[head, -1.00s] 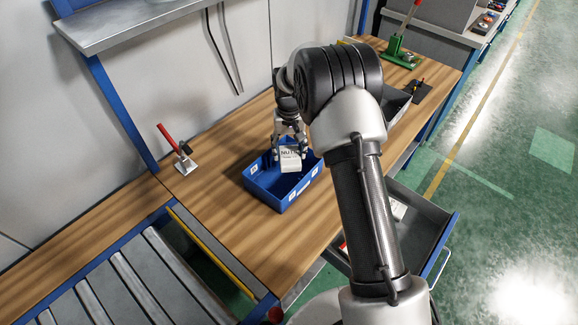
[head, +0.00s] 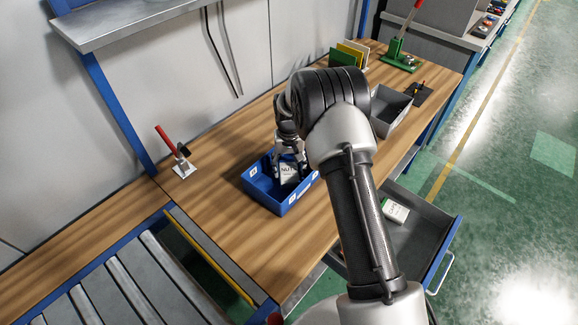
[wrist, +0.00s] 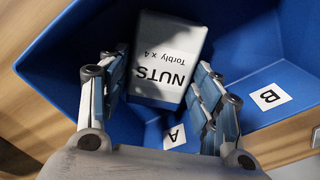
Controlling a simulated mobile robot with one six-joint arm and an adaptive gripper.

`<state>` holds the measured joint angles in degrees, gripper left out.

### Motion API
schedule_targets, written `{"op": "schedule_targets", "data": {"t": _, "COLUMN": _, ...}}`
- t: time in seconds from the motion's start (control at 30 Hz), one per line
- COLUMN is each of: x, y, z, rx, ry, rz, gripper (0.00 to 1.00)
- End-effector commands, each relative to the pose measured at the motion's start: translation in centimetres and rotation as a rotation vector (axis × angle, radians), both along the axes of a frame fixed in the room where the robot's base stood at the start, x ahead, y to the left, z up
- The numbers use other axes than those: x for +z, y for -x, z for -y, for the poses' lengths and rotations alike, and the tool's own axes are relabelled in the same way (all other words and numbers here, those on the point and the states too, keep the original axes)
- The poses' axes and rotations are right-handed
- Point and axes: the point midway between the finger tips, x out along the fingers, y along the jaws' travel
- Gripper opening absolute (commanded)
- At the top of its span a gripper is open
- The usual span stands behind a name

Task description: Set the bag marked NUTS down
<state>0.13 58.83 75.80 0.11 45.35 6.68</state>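The white bag marked NUTS (head: 289,173) is inside the blue bin (head: 279,206) on the wooden bench. In the wrist view the bag (wrist: 166,60) shows its label upside down between the fingers. My gripper (head: 290,160) reaches down into the bin with a finger on each side of the bag. The bin (wrist: 245,60) has labels A and B on one wall. Whether the bag touches the bin floor is hidden.
A red-handled clamp (head: 176,152) stands left of the bin. A grey bin (head: 391,113) and a rack of coloured plates (head: 349,54) are further right. An open drawer (head: 420,235) holds a white package (head: 396,212).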

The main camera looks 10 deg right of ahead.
Motion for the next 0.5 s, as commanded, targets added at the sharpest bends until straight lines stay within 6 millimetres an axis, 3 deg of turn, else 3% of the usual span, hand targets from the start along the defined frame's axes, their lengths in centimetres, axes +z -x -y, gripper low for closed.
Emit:
{"op": "schedule_targets", "data": {"t": 0.27, "x": 0.05, "y": 0.0, "z": 0.0, "rx": 0.0, "ry": 0.0, "rz": 0.0, "gripper": 0.78}}
{"op": "schedule_targets", "data": {"t": 0.5, "x": 0.05, "y": 0.0, "z": 0.0, "rx": 0.0, "ry": 0.0, "rz": 0.0, "gripper": 0.78}}
